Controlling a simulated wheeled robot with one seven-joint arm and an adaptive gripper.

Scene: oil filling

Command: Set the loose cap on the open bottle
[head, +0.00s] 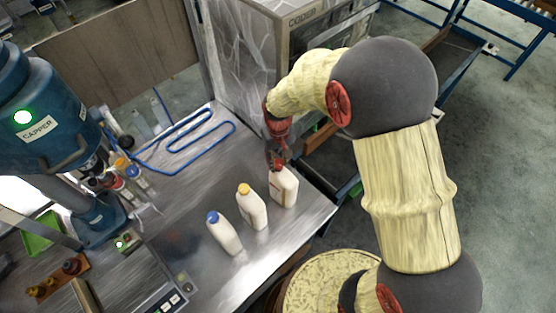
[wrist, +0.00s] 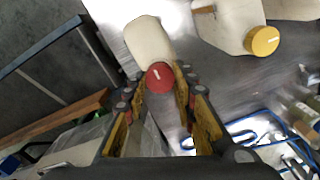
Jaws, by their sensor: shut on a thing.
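A white bottle (head: 285,188) stands upright at the right end of a row near the table's front edge. My gripper (head: 277,163) is directly over its top, pointing down. In the wrist view my gripper (wrist: 158,82) is shut on a red cap (wrist: 160,76), held between the two yellow-padded fingers. The cap covers the mouth end of the white bottle (wrist: 150,42). I cannot tell whether the cap rests on the neck or is slightly above it. In the head view the cap is mostly hidden by the fingers.
A yellow-capped bottle (head: 252,208) and a blue-capped bottle (head: 224,233) stand to the left on the steel table (head: 185,235). A blue looped tube (head: 195,130) lies behind. The blue capper machine (head: 45,110) is at left. A cabinet (head: 240,60) stands behind my gripper.

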